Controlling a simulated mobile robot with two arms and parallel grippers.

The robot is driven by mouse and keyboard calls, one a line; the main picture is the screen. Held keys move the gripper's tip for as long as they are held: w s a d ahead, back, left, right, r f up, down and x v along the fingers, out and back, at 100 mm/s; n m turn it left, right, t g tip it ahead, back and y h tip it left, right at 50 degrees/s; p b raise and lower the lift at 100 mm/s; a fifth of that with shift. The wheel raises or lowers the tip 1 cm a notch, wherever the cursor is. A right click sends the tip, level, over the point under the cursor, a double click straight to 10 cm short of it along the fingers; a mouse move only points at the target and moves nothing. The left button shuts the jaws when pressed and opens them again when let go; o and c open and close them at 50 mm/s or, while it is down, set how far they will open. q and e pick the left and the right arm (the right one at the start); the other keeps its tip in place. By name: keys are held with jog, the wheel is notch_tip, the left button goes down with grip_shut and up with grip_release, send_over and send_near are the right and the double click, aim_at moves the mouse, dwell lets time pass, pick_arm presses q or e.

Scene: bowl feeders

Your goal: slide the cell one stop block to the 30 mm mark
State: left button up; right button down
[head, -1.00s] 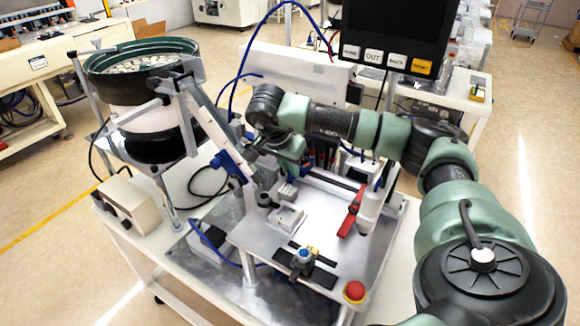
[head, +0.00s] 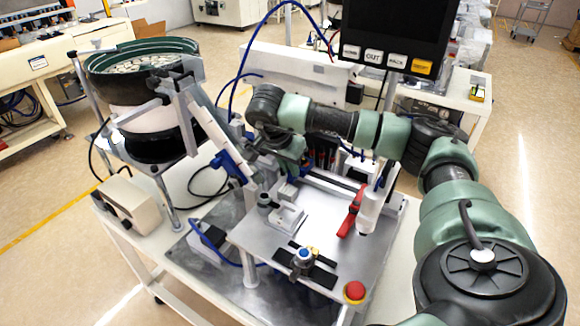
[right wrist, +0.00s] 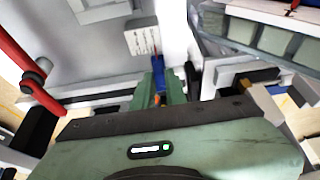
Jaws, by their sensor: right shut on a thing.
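My right gripper (head: 288,172) reaches down over the far side of the metal work plate, beside the lower end of the sloping feeder chute. In the right wrist view its green fingers (right wrist: 160,92) are shut on a small blue piece (right wrist: 158,68), which I take for the stop block. An orange bit shows between the fingers below it. A white label (right wrist: 140,36) with fine print lies just beyond; its marks are too small to read. In the head view the gripper hides the held piece. My left gripper is not in view.
The bowl feeder (head: 140,62) and its chute (head: 215,130) stand at the left. A red lever (head: 351,212), a red button (head: 355,291) and a small dark fixture (head: 303,262) are on the plate (head: 320,210). A display panel (head: 393,35) hangs above.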

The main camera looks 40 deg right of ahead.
jog(key=shift+s+d+f+b, duration=0.1)
jog(key=shift+s+f+b, duration=0.15)
jog(key=shift+b, duration=0.15)
jog(key=shift+s+d+r, duration=0.1)
jog(key=shift+s+r, duration=0.15)
jog(key=shift+s, duration=0.1)
jog(key=c, duration=1.4)
grip_release()
jog(key=shift+c, duration=0.2)
jog(key=shift+w, duration=0.2)
